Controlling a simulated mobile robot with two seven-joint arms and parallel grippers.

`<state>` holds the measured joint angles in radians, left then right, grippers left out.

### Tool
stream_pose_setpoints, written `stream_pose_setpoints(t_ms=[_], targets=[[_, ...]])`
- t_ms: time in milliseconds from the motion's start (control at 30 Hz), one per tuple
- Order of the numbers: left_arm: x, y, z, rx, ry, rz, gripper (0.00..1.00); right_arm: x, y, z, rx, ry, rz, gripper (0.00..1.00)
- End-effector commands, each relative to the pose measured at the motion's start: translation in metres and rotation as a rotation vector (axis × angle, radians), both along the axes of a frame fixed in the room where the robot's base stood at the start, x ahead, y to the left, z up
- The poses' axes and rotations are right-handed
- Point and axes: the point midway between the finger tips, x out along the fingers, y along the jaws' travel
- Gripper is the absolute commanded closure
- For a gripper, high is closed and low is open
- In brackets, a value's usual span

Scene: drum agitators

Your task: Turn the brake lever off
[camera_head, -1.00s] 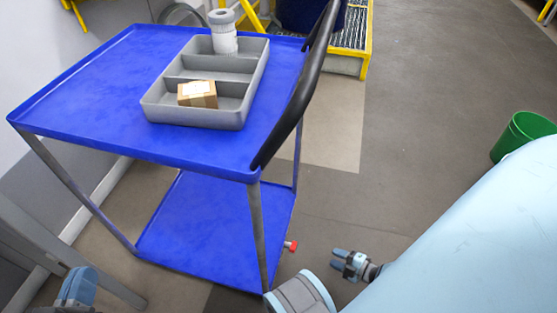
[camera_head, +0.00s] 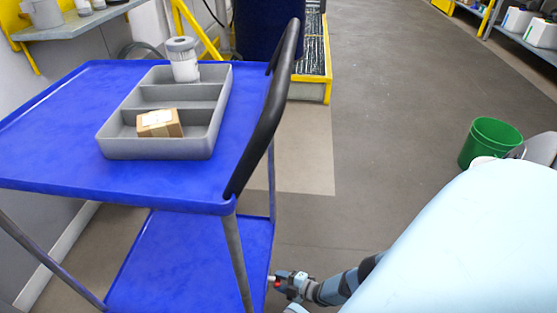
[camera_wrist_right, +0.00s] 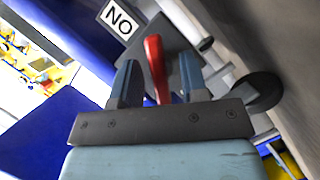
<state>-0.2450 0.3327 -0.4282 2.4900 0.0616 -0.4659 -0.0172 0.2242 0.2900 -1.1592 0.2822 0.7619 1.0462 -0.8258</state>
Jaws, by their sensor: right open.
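The brake lever (camera_wrist_right: 156,66) is a red handle on a dark grey plate on the blue cart. It stands between the two fingers of my right gripper (camera_wrist_right: 159,72) in the right wrist view. The fingers are open, one on each side of it. A white label (camera_wrist_right: 118,19) beside the plate reads "NO" from here, which is "ON" upside down. My left gripper is not in view.
The blue cart (camera_head: 60,150) has a black handle (camera_head: 268,115) above my right gripper. A grey tray (camera_head: 150,150) on top holds a small box (camera_head: 160,123) and a white container (camera_head: 183,62). A green bucket (camera_head: 490,142) stands right. A wheel (camera_wrist_right: 258,92) is close by.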

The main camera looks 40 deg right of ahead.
Motion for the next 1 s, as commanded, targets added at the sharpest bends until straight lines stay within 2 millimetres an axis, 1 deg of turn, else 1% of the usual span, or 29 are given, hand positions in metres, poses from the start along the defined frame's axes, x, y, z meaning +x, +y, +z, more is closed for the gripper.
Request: stream_pose_setpoints(t_ms=[100,400,567,600,867,1000], targets=[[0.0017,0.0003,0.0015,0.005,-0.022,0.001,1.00,0.0068,0.0021,-0.0021,0.000,0.000,-0.001,0.60],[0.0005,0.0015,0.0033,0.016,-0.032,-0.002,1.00,0.0082,0.0028,-0.0016,0.001,0.001,-0.001,0.60],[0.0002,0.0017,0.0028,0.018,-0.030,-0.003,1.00,0.0081,0.0027,-0.0016,0.001,0.001,-0.001,0.96],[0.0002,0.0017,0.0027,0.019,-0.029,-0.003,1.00,0.0081,0.0027,-0.0016,0.001,0.001,-0.001,1.00],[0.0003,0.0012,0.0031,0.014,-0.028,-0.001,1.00,0.0079,0.0023,-0.0016,0.011,0.009,-0.001,1.00],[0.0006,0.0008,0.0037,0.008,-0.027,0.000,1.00,0.0082,0.0021,-0.0012,0.043,0.034,-0.001,1.00]])
